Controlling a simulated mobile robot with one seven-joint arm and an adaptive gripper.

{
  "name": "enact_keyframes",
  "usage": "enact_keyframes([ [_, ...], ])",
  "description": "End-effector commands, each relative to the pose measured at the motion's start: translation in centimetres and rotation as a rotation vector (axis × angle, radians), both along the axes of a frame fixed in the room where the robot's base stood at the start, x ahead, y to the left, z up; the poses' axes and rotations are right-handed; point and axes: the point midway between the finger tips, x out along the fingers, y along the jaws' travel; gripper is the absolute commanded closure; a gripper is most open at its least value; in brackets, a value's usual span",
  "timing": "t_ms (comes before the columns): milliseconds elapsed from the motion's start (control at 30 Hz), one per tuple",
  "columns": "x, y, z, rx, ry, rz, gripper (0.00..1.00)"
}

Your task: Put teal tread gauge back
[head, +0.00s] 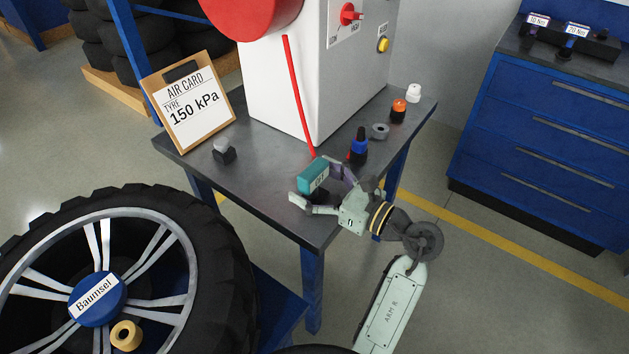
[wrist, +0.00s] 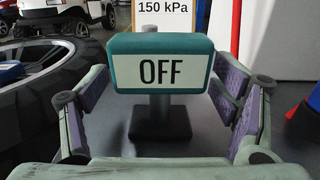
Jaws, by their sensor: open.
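The teal tread gauge (head: 313,177) is a small rounded block above the near edge of the grey table. In the wrist view the gauge (wrist: 118,70) faces me with a white panel reading "OFF". A grey post and a black base (wrist: 165,125) show below it; whether the gauge rests on them I cannot tell. My gripper (head: 314,190) is open, with its fingers on either side of the gauge. In the wrist view the purple-padded fingers stand left and right of it, with visible gaps.
A black block with a grey knob (head: 223,152) stands near the air card (head: 190,110). A blue-and-black bottle (head: 358,147), grey ring (head: 379,132), orange-capped bottle (head: 398,110) and white-capped bottle (head: 413,93) line the right side. A red hose (head: 298,95) hangs by the white machine. A tyre (head: 215,240) is front left.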

Motion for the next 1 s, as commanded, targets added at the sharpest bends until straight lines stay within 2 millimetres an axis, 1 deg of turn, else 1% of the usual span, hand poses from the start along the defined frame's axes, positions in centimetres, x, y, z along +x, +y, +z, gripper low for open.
enact_keyframes([
  [233,-0.1,-0.2,0.9,0.000,0.000,-0.001,0.19],
  [267,-0.4,-0.7,0.3,-0.001,-0.001,-0.003,0.19],
  [333,-1.2,-1.8,0.1,-0.002,-0.002,-0.004,0.19],
  [500,-3.5,-5.1,0.1,-0.002,-0.002,-0.005,0.19],
  [700,-5.8,-8.1,0.3,-0.002,-0.001,-0.003,0.19],
  [833,-6.7,-9.2,0.4,-0.001,0.000,-0.001,0.19],
  [1000,-7.1,-9.7,0.5,0.000,0.000,0.000,0.19],
])
